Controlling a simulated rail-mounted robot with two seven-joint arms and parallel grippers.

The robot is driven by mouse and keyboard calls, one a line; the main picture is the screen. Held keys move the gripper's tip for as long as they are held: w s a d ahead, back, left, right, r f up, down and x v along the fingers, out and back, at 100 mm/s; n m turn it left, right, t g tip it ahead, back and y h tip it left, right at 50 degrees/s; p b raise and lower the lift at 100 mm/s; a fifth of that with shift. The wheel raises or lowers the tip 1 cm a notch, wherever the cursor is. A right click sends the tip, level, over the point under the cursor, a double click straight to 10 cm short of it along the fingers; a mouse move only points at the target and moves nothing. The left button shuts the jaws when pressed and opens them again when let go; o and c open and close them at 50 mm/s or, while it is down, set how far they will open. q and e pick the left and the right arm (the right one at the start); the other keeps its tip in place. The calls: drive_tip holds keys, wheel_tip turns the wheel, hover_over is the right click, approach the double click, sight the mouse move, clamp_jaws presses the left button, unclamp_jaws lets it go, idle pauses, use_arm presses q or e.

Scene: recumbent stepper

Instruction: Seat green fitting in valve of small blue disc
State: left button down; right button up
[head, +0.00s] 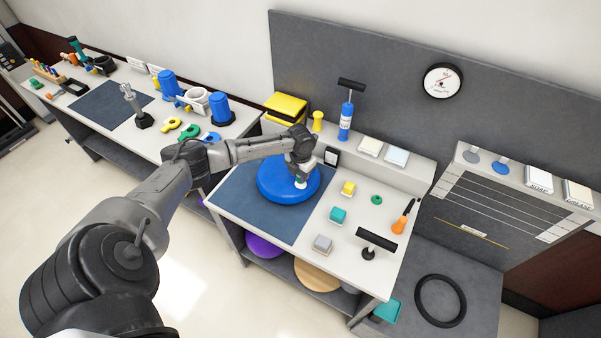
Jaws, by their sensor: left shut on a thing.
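The blue disc (272,190) lies flat on the dark mat of the middle bench. My left gripper (301,177) points down over the right part of the disc. It is shut on a small piece with a bit of green showing, which seems to be the green fitting (300,183). The fitting is low, at or just above the disc's top. The gripper hides the valve, so I cannot tell whether the fitting touches it. My right gripper is not in view.
A blue hand pump (346,118) stands behind.

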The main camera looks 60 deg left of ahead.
use_arm(q)
drive_tip(key=shift+f, duration=0.3)
drive_tip(key=shift+f, duration=0.15)
idle(0.8)
idle(0.5)
drive_tip(key=c, duration=0.8)
unclamp_jaws()
drive_tip(key=shift+o, duration=0.2)
drive_tip(key=shift+r+p, duration=0.8)
drive_tip(key=shift+r, duration=0.25)
drive_tip(key=shift+r+p, duration=1.7)
drive_tip(key=shift+r, duration=0.25)
